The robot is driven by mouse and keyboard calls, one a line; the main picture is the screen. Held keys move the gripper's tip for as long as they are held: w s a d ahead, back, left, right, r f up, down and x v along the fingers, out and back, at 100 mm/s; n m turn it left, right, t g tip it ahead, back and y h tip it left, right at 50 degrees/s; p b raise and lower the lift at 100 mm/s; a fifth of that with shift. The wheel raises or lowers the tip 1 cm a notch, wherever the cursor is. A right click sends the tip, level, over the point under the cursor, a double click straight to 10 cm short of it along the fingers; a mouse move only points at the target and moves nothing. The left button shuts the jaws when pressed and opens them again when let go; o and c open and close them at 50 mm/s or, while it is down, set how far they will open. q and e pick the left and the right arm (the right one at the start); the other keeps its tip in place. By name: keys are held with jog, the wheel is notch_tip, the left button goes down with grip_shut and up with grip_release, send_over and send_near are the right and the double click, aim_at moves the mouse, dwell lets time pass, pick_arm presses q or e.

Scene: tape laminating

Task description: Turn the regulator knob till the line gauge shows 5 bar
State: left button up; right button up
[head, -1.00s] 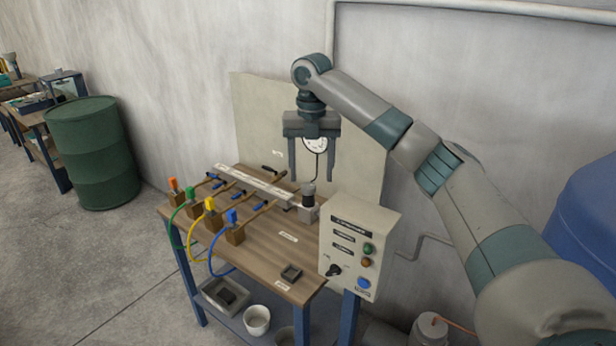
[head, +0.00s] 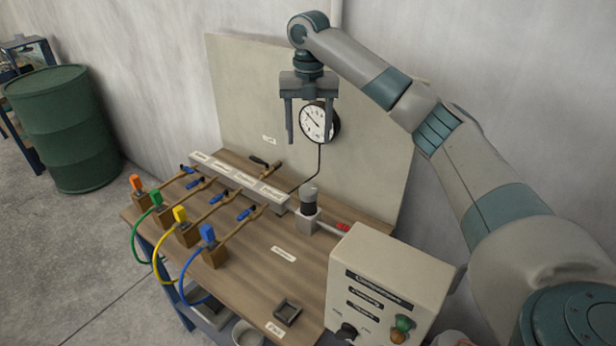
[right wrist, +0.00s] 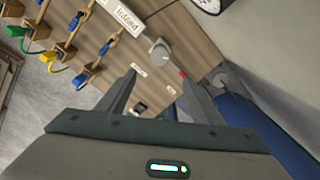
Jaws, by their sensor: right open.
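The regulator knob (head: 309,193) is a pale grey cap over a dark collar on a light block on the bench. It also shows in the right wrist view (right wrist: 160,53), beyond the fingertips. The line gauge (head: 318,123) is a round white dial with a black rim at the back panel. Its needle points to the upper left; the numbers are too small to read. My right gripper (head: 309,139) is open and empty, fingers down, high above the knob and apart from it. One finger covers part of the gauge. My left gripper is not in view.
A label-bearing manifold (head: 238,181) with blue-handled valves and coloured hoses fills the bench's left. A control box (head: 388,283) stands at front right, near the knob. A small dark tray (head: 287,311) lies at the front. A green drum (head: 64,128) stands far left.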

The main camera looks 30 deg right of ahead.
aim_at(309, 188)
notch_tip(309, 188, down, 17)
jog(key=p, duration=0.6)
dwell(0.8)
jog(key=c, duration=1.1)
